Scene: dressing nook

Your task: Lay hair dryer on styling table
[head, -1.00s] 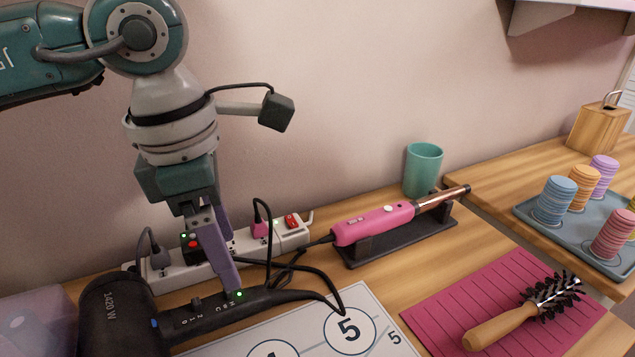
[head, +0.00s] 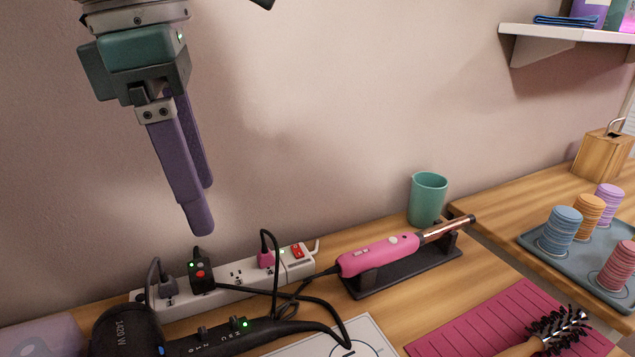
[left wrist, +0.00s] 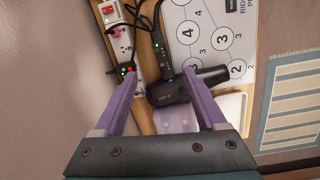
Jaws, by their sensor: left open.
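The black hair dryer (head: 125,330) lies on the wooden styling table (head: 395,300) at the lower left of the head view, its body cut off by the frame edge. Its handle (head: 215,341) points right, with a green light on. My left gripper (head: 203,207) hangs above the dryer and the power strip, open and empty, its purple fingers pointing down. In the left wrist view the dryer (left wrist: 178,90) lies beyond and between the open fingertips (left wrist: 162,75), apart from them. My right gripper is not in view.
A white power strip (head: 232,285) with plugs and black cords runs along the wall. A pink curling iron (head: 378,255) rests on a dark stand, near a teal cup (head: 427,200). A numbered white mat (head: 375,335) and a magenta mat (head: 480,320) with a brush lie in front.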

